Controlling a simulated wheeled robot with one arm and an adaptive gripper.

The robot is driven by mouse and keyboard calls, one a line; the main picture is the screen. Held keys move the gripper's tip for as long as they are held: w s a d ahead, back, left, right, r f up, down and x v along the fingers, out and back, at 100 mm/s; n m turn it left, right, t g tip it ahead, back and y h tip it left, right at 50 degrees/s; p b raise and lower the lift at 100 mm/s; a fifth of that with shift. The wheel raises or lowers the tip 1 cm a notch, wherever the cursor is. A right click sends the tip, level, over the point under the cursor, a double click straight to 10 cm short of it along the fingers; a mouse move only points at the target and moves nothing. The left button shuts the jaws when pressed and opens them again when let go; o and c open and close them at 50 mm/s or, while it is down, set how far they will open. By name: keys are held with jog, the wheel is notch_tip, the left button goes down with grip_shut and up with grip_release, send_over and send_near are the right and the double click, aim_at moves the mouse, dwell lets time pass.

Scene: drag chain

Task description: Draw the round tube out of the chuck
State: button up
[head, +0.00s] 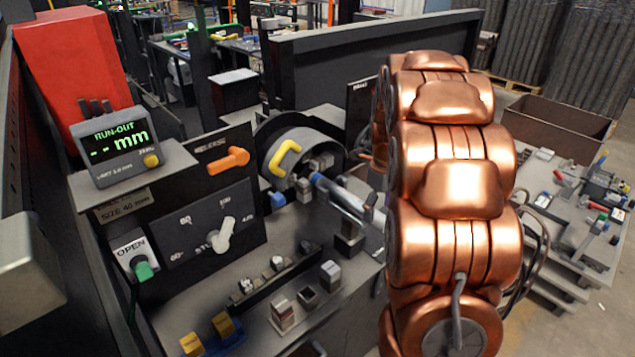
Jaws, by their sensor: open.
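The chuck (303,160) is a round dark head with a yellow handle (284,157) and several grey jaws on its face. The round tube (340,193) is a pale rod with a blue part near the chuck. Its left end is at the chuck jaws, and it slants down to the right until my copper arm covers it. How deep it sits in the chuck cannot be seen. My gripper is not clearly visible; my arm links hide the area at the tube's right part.
A panel with an orange lever (228,160), a dial (221,235) and a green OPEN switch (138,262) stands left. The run-out display (122,145) reads "-- mm". Small blocks (282,312) stand on the bench in front. A brown bin (555,128) is right.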

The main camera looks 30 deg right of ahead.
notch_tip(320, 180, up, 12)
dwell(0.6)
